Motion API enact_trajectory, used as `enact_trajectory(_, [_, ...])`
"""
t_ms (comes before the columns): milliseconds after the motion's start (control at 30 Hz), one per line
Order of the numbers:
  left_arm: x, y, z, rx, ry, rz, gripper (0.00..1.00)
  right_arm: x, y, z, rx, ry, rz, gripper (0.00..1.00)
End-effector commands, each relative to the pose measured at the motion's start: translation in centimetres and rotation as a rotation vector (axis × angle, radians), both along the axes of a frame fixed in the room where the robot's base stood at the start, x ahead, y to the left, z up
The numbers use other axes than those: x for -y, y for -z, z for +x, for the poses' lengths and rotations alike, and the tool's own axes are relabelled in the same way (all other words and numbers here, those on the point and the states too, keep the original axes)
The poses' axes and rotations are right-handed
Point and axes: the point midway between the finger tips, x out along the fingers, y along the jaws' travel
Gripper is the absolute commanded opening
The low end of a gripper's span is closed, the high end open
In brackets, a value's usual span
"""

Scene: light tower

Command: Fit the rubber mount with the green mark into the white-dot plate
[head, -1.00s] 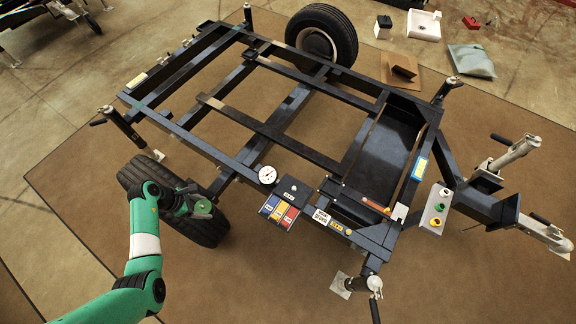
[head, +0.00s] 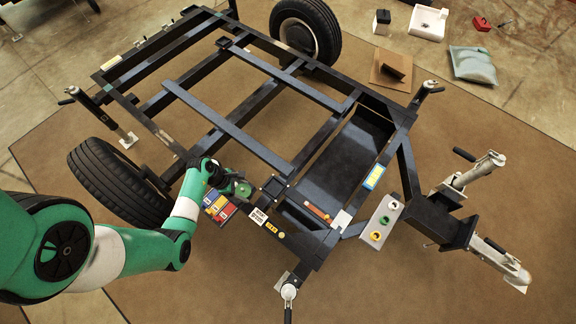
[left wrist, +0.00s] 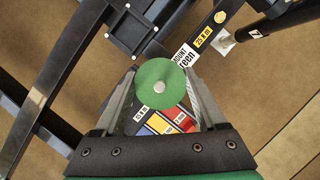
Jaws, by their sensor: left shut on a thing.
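My left gripper (head: 240,188) is shut on the rubber mount, whose round green face with a pale centre (left wrist: 162,85) shows between the two fingers in the left wrist view. In the head view the green mount (head: 244,190) is small and partly covered by the gripper. It is over the near side of the trailer frame, just beyond the colored bins. A dark square plate (left wrist: 137,28) lies up and left of the mount in the left wrist view; it also shows in the head view (head: 274,187). My right gripper is not in view.
Blue, yellow and red labelled bins (head: 219,208) sit below the gripper. A white "mount green" label (head: 258,215) is at their right. The dark trailer frame (head: 230,123) has open gaps between beams. A grey button box (head: 382,221) stands to the right.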

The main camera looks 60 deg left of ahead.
Motion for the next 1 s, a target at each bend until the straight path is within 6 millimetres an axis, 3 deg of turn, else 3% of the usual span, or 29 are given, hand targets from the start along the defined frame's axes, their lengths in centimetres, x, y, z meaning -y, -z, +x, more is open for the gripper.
enact_trajectory(167, [-0.2, 0.4, 0.1, 0.001, -0.008, 0.002, 0.03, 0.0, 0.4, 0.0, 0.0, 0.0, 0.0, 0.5])
enact_trajectory(267, [-0.4, 1.3, 1.5, 0.002, -0.004, 0.003, 0.03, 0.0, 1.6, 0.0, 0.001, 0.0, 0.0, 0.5])
enact_trajectory(533, [-1.4, 5.2, 9.0, 0.004, -0.002, 0.004, 0.03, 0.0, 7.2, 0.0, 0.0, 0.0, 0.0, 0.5])
enact_trajectory(700, [-1.7, 8.7, 11.9, 0.002, -0.006, 0.001, 0.03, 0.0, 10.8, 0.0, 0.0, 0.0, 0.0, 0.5])
enact_trajectory(1000, [-1.9, 9.4, 13.1, 0.001, -0.009, 0.0, 0.03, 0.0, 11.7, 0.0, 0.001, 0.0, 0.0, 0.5])
